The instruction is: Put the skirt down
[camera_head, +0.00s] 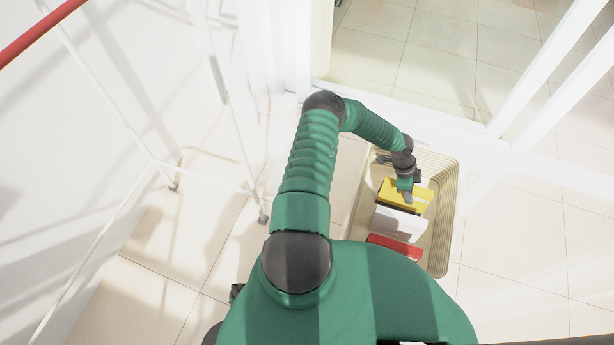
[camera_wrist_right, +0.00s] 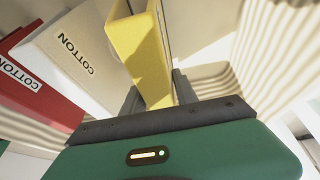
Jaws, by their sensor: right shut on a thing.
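My right gripper (camera_head: 405,194) reaches down into a beige ribbed basket (camera_head: 444,230). In the right wrist view its two dark fingers (camera_wrist_right: 157,94) stand on either side of a yellow box-like item (camera_wrist_right: 142,48), shut on it. In the head view the yellow item (camera_head: 423,199) sits inside the basket outline, partly hidden by the gripper. No loose cloth shows, and I cannot tell whether the yellow item is the skirt. My left gripper is not in view.
In the basket, a white item (camera_head: 398,223) and a red item (camera_head: 394,246) stand beside the yellow one; both read COTTON in the wrist view. A white-framed glass wall (camera_head: 470,128) stands behind the basket. A white railing (camera_head: 205,181) is at left. Tiled floor (camera_head: 525,250) is clear at right.

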